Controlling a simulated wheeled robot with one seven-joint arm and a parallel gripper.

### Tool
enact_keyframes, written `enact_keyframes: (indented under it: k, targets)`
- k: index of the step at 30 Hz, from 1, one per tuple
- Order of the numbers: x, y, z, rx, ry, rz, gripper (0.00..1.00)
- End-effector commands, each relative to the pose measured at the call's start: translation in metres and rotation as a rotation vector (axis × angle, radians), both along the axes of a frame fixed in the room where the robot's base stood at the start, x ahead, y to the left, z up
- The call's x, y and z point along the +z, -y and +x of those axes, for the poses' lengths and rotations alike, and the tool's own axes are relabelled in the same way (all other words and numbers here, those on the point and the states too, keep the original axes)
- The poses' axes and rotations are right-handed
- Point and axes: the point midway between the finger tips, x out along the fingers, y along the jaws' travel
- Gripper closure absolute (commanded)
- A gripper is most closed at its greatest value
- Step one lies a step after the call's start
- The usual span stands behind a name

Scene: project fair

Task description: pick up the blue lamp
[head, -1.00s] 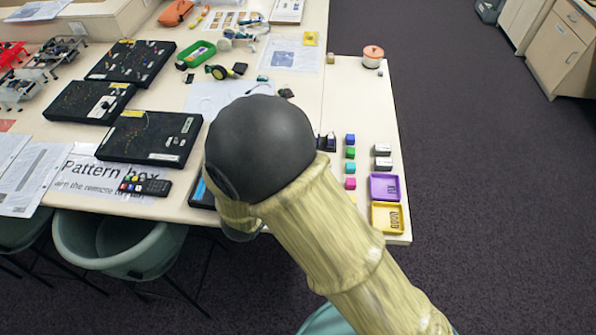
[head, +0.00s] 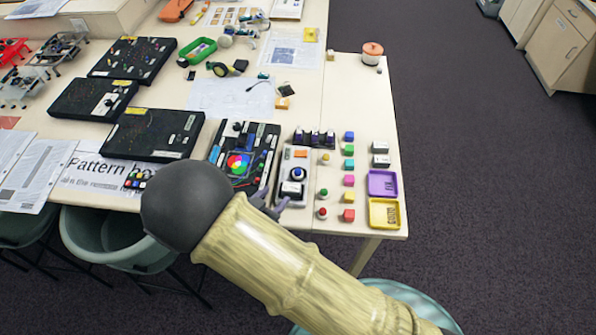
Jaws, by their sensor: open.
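A small blue round-topped piece (head: 298,174), which looks like the blue lamp, sits on a narrow grey panel (head: 283,170) near the table's front edge. My gripper (head: 270,205) shows only in part, beyond the dark ball-shaped joint of my arm. Its open fingers are just to the lower left of the blue lamp, near the panel's front end, and appear empty. I cannot tell how high they are above the panel. Small red and green round-topped pieces (head: 323,192) stand to the right of the panel.
A column of coloured cubes (head: 348,180), a purple tray (head: 383,174) and a yellow tray (head: 370,214) lie to the right. A black board with a colour wheel (head: 262,146) is left of the panel. Dark holders (head: 315,130) stand behind it. The table's right back is mostly clear.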

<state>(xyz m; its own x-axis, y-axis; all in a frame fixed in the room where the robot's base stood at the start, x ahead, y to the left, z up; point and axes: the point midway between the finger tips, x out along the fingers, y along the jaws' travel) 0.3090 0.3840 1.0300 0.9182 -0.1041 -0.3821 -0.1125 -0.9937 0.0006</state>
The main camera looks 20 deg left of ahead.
Motion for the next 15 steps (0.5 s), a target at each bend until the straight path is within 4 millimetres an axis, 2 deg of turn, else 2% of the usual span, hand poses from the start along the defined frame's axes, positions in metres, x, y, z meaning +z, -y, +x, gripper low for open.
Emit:
enact_keyframes:
  k: [9,15]
  targets:
    - [-0.019,0.007,0.053,-0.003,0.0,-0.003,0.54]
    - [-0.03,0.008,0.075,0.0,0.0,-0.001,0.54]
